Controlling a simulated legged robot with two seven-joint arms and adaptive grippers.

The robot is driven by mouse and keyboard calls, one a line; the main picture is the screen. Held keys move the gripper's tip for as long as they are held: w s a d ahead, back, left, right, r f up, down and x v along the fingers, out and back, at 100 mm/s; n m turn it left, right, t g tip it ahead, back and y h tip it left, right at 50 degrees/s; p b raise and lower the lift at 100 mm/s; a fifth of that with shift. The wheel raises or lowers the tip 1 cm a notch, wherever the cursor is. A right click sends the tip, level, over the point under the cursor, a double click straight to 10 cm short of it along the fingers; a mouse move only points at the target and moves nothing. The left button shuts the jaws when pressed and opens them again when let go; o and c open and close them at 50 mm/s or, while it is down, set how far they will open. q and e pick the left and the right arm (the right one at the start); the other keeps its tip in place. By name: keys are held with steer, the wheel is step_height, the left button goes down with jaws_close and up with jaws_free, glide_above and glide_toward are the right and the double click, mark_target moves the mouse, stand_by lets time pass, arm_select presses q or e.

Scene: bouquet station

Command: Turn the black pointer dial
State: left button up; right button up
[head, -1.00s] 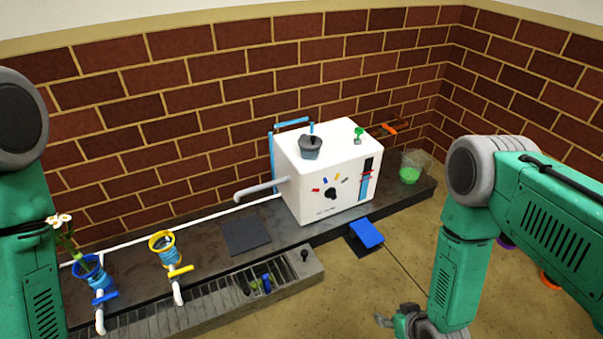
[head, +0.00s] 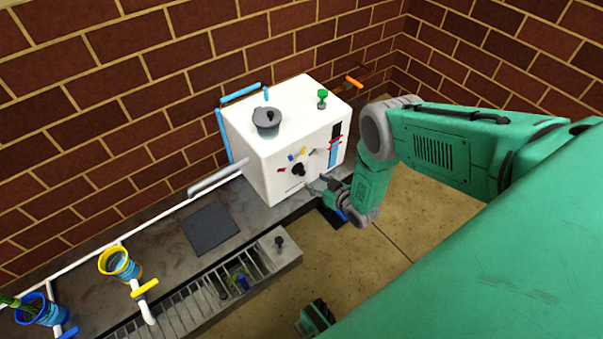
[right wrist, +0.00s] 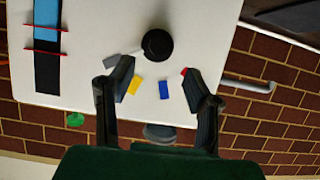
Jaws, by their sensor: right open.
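The black pointer dial (head: 298,169) is on the front face of the white box (head: 262,165). In the right wrist view the dial (right wrist: 157,45) shows as a round black knob; which way its pointer faces I cannot tell. Coloured marks lie around it: yellow (right wrist: 134,85), blue (right wrist: 163,90), red (right wrist: 184,71) and a grey one. My right gripper (head: 318,184) is at the front of the box, just right of and below the dial. In the wrist view its open fingers (right wrist: 155,72) spread to either side of the dial's line, with nothing between them.
A grey pot (head: 267,121) and a green knob (head: 322,98) are on top of the box. A red-marked slider (head: 335,140) is on its front right. A grey spout (head: 217,178) sticks out at left. A dark mat (head: 210,228) lies left.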

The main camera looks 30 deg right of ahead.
mark_target(303, 174)
steer(key=b+x, duration=0.1)
steer(key=x, duration=0.2)
steer(key=b+x, duration=0.2)
steer(key=x, duration=0.1)
steer(key=shift+w+d+f, duration=0.2)
steer(key=shift+f, duration=0.15)
steer(key=shift+w+a+b, duration=0.25)
steer(key=shift+w+b, duration=0.05)
steer(key=shift+w, duration=0.4)
steer(key=shift+d, duration=0.1)
steer(key=shift+c, duration=0.8)
steer(key=shift+f, duration=0.1)
jaws_close()
